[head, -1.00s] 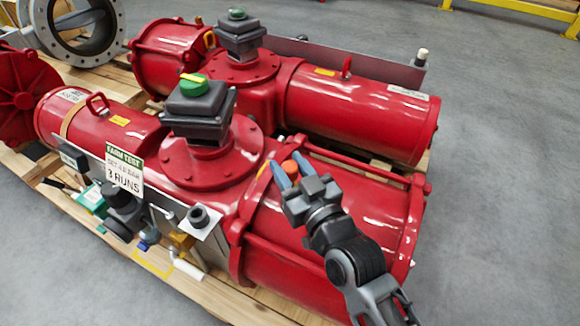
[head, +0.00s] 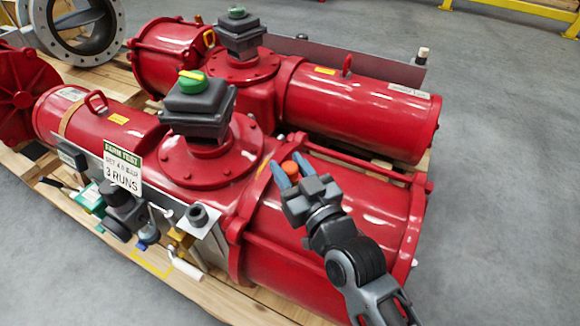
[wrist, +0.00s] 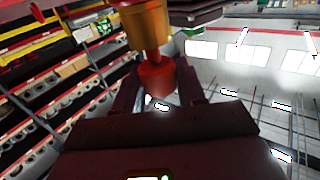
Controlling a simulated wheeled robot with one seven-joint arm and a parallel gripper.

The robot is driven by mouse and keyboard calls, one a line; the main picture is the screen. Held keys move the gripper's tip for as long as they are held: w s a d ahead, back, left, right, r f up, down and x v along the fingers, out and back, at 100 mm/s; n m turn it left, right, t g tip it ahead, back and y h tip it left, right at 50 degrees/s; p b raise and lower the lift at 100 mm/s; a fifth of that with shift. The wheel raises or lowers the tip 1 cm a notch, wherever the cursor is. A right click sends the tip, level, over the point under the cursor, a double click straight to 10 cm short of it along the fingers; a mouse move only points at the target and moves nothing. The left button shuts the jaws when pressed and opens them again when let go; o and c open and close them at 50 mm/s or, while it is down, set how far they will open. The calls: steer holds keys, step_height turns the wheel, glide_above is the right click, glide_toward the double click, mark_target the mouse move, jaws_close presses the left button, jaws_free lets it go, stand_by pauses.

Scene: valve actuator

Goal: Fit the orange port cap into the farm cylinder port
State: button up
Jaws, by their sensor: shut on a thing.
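The orange port cap (head: 290,167) shows between the fingertips of my gripper (head: 290,174) in the head view. My gripper is shut on it, above the near red actuator's large right-hand cylinder (head: 325,230). This actuator carries the "FARM TEST, 3 RUNS" sign (head: 122,167). In the wrist view the cap (wrist: 156,78) looks red-orange and sits between the dark fingers, its narrow stem towards a brass-coloured round fitting (wrist: 146,25). I cannot tell whether the stem touches or enters the fitting. The port's opening is not visible.
A second red actuator (head: 360,112) lies behind, parallel to the near one. A tie rod (head: 365,168) runs along the near cylinder's far side. A black switch box with a green-yellow top (head: 195,100) stands left of my gripper. Grey floor (head: 500,200) is free at right.

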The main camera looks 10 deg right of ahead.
steer(key=shift+f+b, duration=0.45)
steer(key=shift+f, duration=0.1)
steer(key=o, duration=1.1)
steer(key=shift+s, duration=0.1)
steer(key=p+v, duration=0.1)
steer(key=v, duration=0.6)
steer(key=shift+s+d, duration=0.2)
steer(key=shift+s, duration=0.05)
